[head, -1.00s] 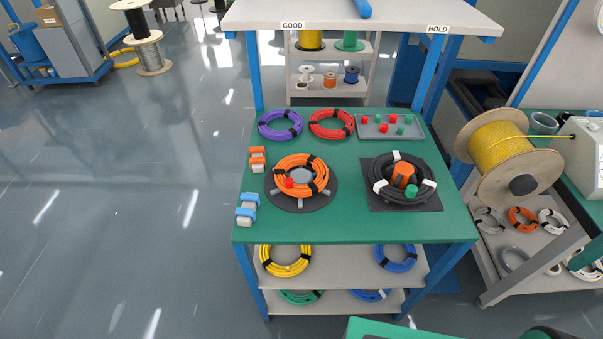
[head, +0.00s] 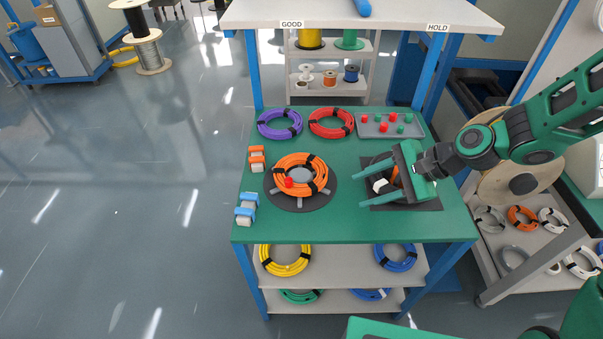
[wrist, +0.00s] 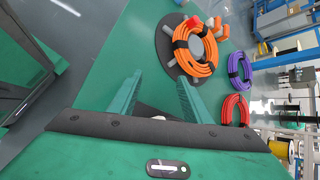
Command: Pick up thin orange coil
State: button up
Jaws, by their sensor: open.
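The orange coil (head: 301,161), with black ties, lies on a dark round stand (head: 305,204) at the left middle of the green table. A red cap (head: 289,182) sits at its front left. The coil also shows in the wrist view (wrist: 209,55), beyond the fingertips. My gripper (head: 361,189) is open and empty, right of the orange coil, its two fingers pointing left toward it without touching. It hangs above the black coil (head: 376,163) and its square dark mat (head: 428,205), hiding most of that coil. In the wrist view my gripper (wrist: 155,82) shows both fingers spread apart.
Purple (head: 280,125) and red (head: 331,123) coils and a grey tray (head: 368,133) of red and green caps lie along the back. Orange (head: 257,160) and blue (head: 247,205) clamps stand at the left edge. A shelf (head: 460,16) overhangs the back. The front strip of table is clear.

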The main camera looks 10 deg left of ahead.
aim_at(296, 186)
jog(key=a+m+y, duration=0.2)
jog(key=a+m, duration=0.1)
jog(key=a+m+y, duration=0.1)
jog(key=a+m, duration=0.2)
jog(key=a, duration=0.1)
jog(key=shift+r+y, duration=0.2)
jog(key=shift+y, duration=0.2)
jog(key=shift+a+r+m+y, duration=0.2)
jog(key=shift+a+m+y, duration=0.1)
jog(key=shift+a+m, duration=0.25)
jog(key=x, duration=1)
jog(key=shift+a+r, duration=0.2)
jog(key=shift+a, duration=0.15)
grip_shut()
